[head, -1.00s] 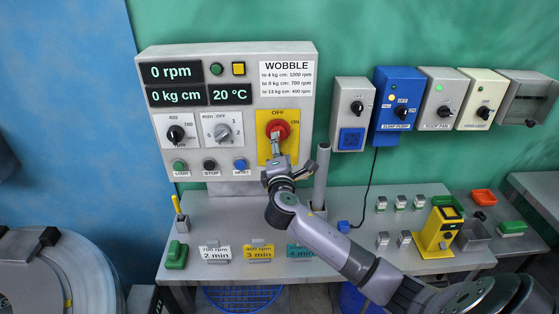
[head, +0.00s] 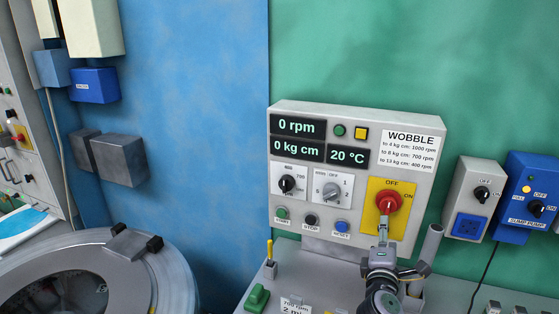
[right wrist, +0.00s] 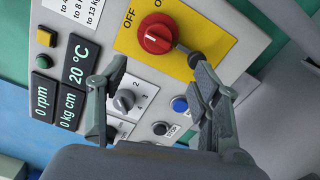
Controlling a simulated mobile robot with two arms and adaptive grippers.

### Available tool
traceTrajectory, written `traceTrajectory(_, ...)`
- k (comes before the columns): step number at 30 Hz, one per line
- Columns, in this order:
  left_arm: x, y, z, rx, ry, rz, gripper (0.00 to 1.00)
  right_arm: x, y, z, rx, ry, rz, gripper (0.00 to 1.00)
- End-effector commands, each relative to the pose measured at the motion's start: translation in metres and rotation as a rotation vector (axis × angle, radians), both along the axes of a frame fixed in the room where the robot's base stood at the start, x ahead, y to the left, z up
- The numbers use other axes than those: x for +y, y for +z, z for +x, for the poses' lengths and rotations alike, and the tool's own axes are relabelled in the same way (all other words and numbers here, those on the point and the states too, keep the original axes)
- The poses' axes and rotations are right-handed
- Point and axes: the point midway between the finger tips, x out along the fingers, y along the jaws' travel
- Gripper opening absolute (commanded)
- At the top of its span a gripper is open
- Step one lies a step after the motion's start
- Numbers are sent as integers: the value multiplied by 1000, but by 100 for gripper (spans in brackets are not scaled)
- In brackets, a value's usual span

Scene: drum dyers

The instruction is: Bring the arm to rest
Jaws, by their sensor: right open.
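My right gripper (head: 383,222) is in front of the grey control panel (head: 352,152), just below the red rotary knob (head: 388,201) on its yellow OFF/ON plate. In the right wrist view its two fingers (right wrist: 157,64) are spread apart with nothing between them. The red knob (right wrist: 156,34) shows beyond the fingertips; I cannot tell whether a fingertip touches it. The panel displays read 0 rpm, 0 kg cm and 20 °C. My right forearm runs off the bottom of the head view. My left gripper is not in view.
A grey bench (head: 330,285) lies below the panel, with a green block (head: 257,297) and small signs. A vertical grey post (head: 430,248) stands close right of my gripper. Wall boxes, including a blue one (head: 524,198), are to the right. A large drum (head: 182,280) is at left.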

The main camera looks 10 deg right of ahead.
Motion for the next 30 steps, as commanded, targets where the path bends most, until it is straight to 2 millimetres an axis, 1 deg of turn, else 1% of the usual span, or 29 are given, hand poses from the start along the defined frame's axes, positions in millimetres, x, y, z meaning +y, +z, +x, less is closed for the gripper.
traceTrajectory(2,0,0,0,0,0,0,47,5,-16,-10,18,-4,73,59)
traceTrajectory(5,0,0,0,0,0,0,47,16,-54,-37,63,-25,266,59)
traceTrajectory(6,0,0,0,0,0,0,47,23,-74,-54,90,-43,371,59)
traceTrajectory(8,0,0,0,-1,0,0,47,36,-105,-83,136,-84,547,59)
traceTrajectory(9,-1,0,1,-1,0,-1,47,47,-125,-105,170,-117,665,59)
traceTrajectory(11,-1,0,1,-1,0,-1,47,61,-148,-137,217,-173,825,59)
traceTrajectory(12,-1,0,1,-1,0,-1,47,71,-160,-156,246,-209,917,59)
traceTrajectory(15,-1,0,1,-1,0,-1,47,91,-181,-197,306,-296,1098,59)
traceTrajectory(18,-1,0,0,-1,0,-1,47,109,-193,-232,359,-375,1236,59)
traceTrajectory(24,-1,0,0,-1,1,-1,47,140,-204,-291,448,-520,1448,59)
traceTrajectory(28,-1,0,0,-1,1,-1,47,159,-204,-326,502,-617,1564,59)
traceTrajectory(29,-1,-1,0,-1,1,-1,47,162,-206,-332,512,-636,1582,59)
traceTrajectory(30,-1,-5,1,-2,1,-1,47,161,-222,-325,511,-632,1572,59)
